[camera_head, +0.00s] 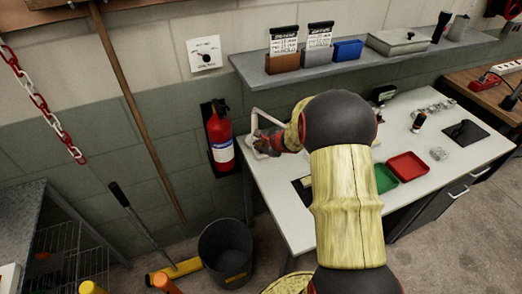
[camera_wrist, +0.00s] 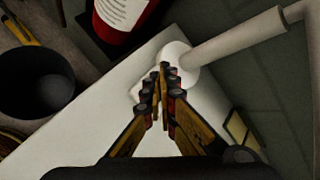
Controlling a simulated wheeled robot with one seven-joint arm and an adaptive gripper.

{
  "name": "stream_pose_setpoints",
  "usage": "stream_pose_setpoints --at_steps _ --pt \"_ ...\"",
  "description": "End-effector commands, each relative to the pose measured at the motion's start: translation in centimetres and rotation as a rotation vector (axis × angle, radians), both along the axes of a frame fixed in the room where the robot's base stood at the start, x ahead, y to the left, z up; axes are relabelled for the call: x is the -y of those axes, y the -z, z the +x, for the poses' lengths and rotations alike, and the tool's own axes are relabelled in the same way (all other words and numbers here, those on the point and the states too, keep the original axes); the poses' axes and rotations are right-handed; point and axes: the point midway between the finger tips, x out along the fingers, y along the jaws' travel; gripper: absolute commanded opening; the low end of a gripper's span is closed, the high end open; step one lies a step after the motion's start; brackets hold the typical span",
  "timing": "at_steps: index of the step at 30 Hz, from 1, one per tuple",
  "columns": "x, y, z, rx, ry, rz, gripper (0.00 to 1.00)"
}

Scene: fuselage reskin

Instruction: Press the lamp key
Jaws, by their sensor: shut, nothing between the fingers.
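A white lamp stands at the left end of the white table; its bent arm (camera_head: 256,118) shows beside my gripper (camera_head: 265,143) in the head view. In the wrist view the lamp's pale tube (camera_wrist: 235,38) runs from the upper right to a rounded white part (camera_wrist: 174,53). My gripper (camera_wrist: 164,68) is shut and empty, its fingertips together in front of that rounded part. I cannot tell whether they touch it. The lamp key cannot be made out; the fingers may hide it.
A red fire extinguisher (camera_head: 220,140) hangs on the wall just left of the table (camera_head: 272,184). A dark bucket (camera_head: 225,250) stands on the floor. A red tray (camera_head: 407,167) and a green tray (camera_head: 385,178) lie right of my arm. A shelf (camera_head: 262,75) runs above.

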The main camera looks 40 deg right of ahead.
Motion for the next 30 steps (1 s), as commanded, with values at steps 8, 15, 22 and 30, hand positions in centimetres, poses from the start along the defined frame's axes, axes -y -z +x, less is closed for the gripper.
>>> stream_pose_setpoints --at_steps 8,15,22,30 --pt "0.00 0.12 0.01 0.000 0.000 0.000 0.00" --pt "-0.01 0.86 -0.02 0.000 -0.001 -0.001 0.00" --pt "-0.01 0.87 -0.02 0.000 0.000 0.000 0.00" --pt "0.00 0.91 -0.02 0.000 0.000 0.000 0.00"
